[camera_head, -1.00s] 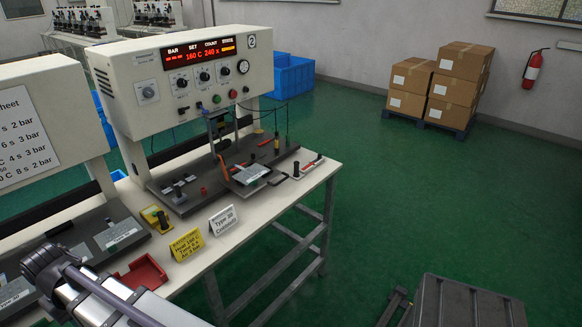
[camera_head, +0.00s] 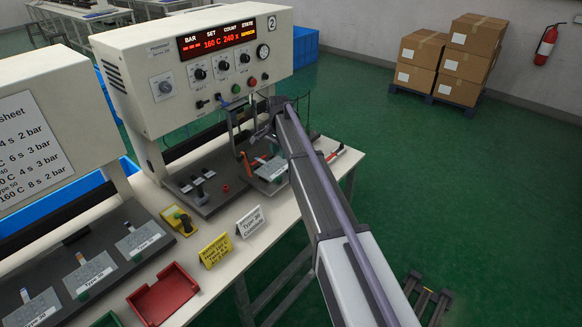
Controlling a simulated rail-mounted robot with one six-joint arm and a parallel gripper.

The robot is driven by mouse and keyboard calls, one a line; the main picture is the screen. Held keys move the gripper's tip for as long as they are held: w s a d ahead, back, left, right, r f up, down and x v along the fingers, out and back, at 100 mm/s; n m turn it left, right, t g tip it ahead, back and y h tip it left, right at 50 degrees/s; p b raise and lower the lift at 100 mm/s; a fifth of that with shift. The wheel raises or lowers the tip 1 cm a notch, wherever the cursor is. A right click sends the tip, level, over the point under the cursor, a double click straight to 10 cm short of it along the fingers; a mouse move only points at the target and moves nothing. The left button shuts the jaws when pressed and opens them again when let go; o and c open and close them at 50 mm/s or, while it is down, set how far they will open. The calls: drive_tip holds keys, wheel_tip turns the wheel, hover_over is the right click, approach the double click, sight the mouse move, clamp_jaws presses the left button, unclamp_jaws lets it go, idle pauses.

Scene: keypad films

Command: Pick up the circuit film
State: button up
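A pale grey rectangular film (camera_head: 271,168) with a small light label lies on a plate at the front of the press bed in the head view. I cannot tell for sure that this is the circuit film. Similar grey pieces with white labels lie on the dark board at lower left, among them one film (camera_head: 88,275) and another (camera_head: 139,239). My arm reaches in from the lower right. My gripper (camera_head: 262,132) is at the press opening, above and behind the film on the bed. It is small and partly mixed with the press parts, so its fingers are unclear.
The press (camera_head: 205,72) with a red display stands behind the bed. A red tray (camera_head: 164,296), a yellow sign (camera_head: 215,250), a white sign (camera_head: 250,222) and a yellow-based tool (camera_head: 180,220) stand along the bench front. Open green floor lies to the right.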

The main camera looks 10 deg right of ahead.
sight(281, 174)
wheel_tip(281, 174, down, 11)
drive_tip(key=b, duration=1.1)
drive_tip(key=shift+s+f, duration=0.1)
drive_tip(key=shift+f, duration=0.05)
drive_tip(key=shift+r, duration=0.25)
clamp_jaws()
